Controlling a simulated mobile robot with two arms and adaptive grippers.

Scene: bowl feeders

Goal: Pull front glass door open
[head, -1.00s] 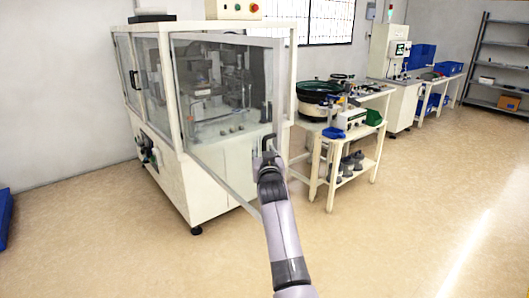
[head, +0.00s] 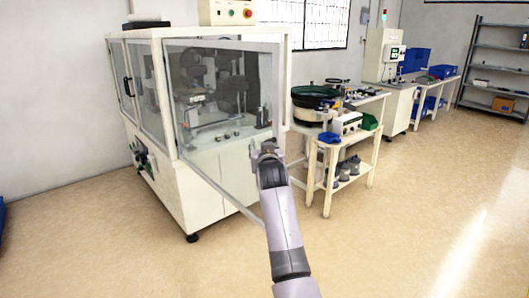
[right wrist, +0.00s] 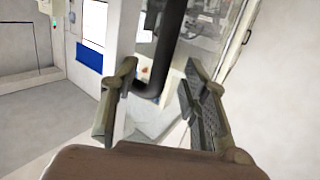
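The front glass door (head: 215,160) of the white machine cabinet stands partly open, swung out toward me from its left side. My right gripper (head: 265,148) is at the door's free right edge, by the handle. In the right wrist view, the black curved handle (right wrist: 167,50) shows between the two fingers of the right gripper (right wrist: 160,100). The fingers are apart, with a visible gap between the handle and the right finger. Contact with the left finger cannot be told. The pale door frame (right wrist: 123,30) runs beside the handle. My left gripper is not in view.
A workbench (head: 330,155) with a bowl feeder (head: 315,97) stands right of the cabinet, close to the door's free edge. Another machine (head: 384,55) and a grey shelf (head: 495,70) are farther back. The floor (head: 400,240) at the front right is clear.

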